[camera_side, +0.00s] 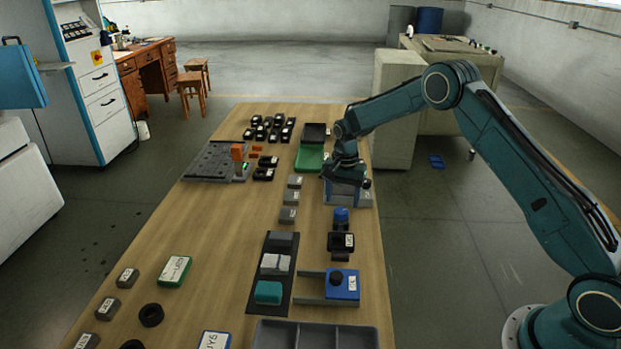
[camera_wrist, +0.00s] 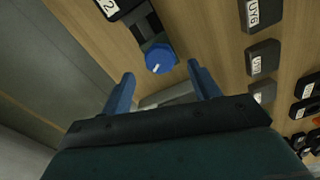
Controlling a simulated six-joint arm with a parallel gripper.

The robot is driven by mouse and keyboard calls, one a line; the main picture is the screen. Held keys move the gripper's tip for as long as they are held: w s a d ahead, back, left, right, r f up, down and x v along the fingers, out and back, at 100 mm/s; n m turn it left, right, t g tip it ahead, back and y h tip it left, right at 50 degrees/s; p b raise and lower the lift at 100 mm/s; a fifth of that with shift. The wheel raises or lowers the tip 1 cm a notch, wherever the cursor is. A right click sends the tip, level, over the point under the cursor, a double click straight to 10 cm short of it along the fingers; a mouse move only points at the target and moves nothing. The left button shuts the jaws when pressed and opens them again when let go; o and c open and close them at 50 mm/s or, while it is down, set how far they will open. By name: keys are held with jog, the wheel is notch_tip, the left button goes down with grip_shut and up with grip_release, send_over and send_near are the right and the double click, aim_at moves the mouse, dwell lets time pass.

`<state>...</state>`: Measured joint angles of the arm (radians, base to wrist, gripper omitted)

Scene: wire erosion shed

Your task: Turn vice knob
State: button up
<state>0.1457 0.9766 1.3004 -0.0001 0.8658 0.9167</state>
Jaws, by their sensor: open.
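The round blue knob (camera_wrist: 160,58) with a white mark on its face shows in the wrist view, at the end of a dark vice-like body (camera_wrist: 147,27). In the side view the blue knob (camera_side: 341,215) stands on the right side of the bench, with a black labelled block (camera_side: 341,241) in front of it. My gripper (camera_wrist: 160,73) is open and empty. Its two blue fingers are spread, and in the wrist view the knob appears just beyond and between the tips, with no visible contact. In the side view my gripper (camera_side: 346,184) is low over the bench, behind the knob.
Grey labelled blocks (camera_side: 289,215) stand in a row left of the knob. A green tray (camera_side: 310,157) and several black parts (camera_side: 268,129) lie farther back. A blue labelled fixture (camera_side: 342,285) and a grey compartment tray (camera_side: 315,336) are nearer. The bench's left middle is clear.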

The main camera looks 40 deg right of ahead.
aim_at(341, 210)
notch_tip(341, 210, up, 10)
dwell(0.5)
jog(key=s+a+r+n+t, duration=0.1)
jog(key=s+a+r+n, duration=0.2)
jog(key=s+r, duration=0.55)
jog(key=s+a+r+n+t, duration=0.2)
jog(key=s+r+n, duration=0.1)
jog(key=s+r, duration=0.6)
jog(key=s+a+n+t, duration=0.2)
jog(key=s+n, duration=0.4)
jog(key=s, duration=1.5)
jog(key=shift+s+a+r+t, duration=0.3)
jog(key=shift+s+a+r, duration=0.15)
jog(key=shift+a, duration=0.25)
